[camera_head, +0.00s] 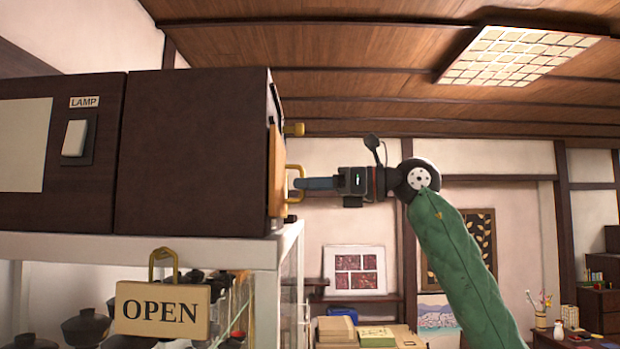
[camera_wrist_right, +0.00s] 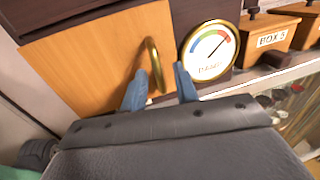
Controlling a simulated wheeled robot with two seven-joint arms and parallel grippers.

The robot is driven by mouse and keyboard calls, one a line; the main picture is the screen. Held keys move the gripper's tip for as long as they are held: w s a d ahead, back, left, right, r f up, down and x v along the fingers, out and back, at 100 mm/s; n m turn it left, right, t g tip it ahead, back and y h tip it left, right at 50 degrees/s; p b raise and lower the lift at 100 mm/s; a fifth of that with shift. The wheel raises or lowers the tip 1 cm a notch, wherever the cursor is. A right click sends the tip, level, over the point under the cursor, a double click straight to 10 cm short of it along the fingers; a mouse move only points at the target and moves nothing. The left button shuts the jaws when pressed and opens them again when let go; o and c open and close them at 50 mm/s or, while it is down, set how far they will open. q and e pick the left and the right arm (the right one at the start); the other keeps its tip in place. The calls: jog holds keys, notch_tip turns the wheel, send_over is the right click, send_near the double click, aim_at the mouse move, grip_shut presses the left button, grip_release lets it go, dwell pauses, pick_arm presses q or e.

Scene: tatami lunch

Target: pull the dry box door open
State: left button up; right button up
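The dry box (camera_head: 190,150) is a dark brown case on top of a white cabinet in the head view. Its light wooden door (camera_head: 276,170) is seen edge-on at the box's right side and looks shut. The door also fills the upper left of the right wrist view (camera_wrist_right: 95,55). A brass loop handle (camera_head: 297,183) stands out from the door and shows in the wrist view (camera_wrist_right: 153,60). My right gripper (camera_wrist_right: 160,88) is open, with one blue finger on each side of the handle's near end. I cannot tell whether they touch it. My left gripper is out of view.
A round gauge (camera_wrist_right: 208,51) sits beside the door, close to the right finger. Small wooden boxes (camera_wrist_right: 270,35) stand beyond it. An OPEN sign (camera_head: 161,309) hangs on the white cabinet (camera_head: 250,250). The air right of the door is free except for my arm.

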jog(key=shift+a, duration=0.15)
grip_shut()
dwell(0.4)
